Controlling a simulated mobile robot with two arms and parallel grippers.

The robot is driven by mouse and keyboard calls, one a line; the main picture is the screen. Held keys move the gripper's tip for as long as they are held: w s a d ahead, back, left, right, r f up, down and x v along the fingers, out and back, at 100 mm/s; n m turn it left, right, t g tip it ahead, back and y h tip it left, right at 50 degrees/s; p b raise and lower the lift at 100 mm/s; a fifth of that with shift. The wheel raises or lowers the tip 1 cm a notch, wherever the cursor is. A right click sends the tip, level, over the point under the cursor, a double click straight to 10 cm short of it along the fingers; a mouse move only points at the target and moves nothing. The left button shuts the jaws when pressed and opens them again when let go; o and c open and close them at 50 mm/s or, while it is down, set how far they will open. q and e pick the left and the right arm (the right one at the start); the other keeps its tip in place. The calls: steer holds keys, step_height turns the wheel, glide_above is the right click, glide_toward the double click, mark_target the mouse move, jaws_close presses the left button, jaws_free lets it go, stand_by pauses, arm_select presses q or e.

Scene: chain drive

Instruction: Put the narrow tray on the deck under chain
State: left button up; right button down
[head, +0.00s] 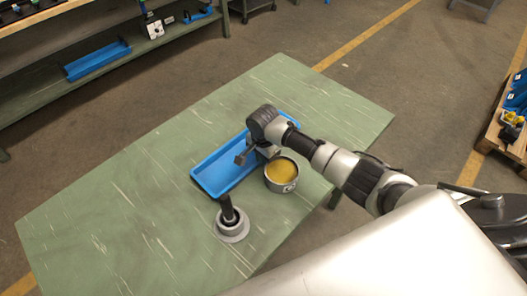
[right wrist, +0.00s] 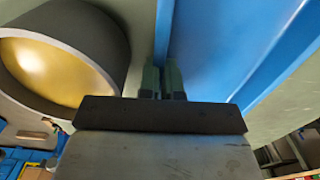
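A long, narrow blue tray (head: 215,172) lies on the green table, running diagonally. My right gripper (head: 243,157) is at the tray's near long side, partly hiding it. In the right wrist view my two fingertips (right wrist: 162,80) are close together with a thin blue tray wall (right wrist: 162,35) between them; the gripper looks shut on that wall. The tray appears to rest on the table. My left gripper is in neither view. I cannot make out a chain or a deck under one.
A round grey pot (head: 283,186) with yellow contents stands close beside the tray and my right gripper. A dark post on a grey round base (head: 231,232) stands nearer. Another blue tray (head: 97,60) lies on a shelf at upper left. The table's left part is clear.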

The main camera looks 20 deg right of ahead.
steer(key=shift+w+r, duration=0.1)
steer(key=shift+r, duration=0.1)
steer(key=c, duration=1.8)
jaws_free()
steer(key=shift+f, duration=0.25)
steer(key=o, duration=0.5)
steer(key=shift+s, duration=0.2)
steer(key=shift+r, duration=0.1)
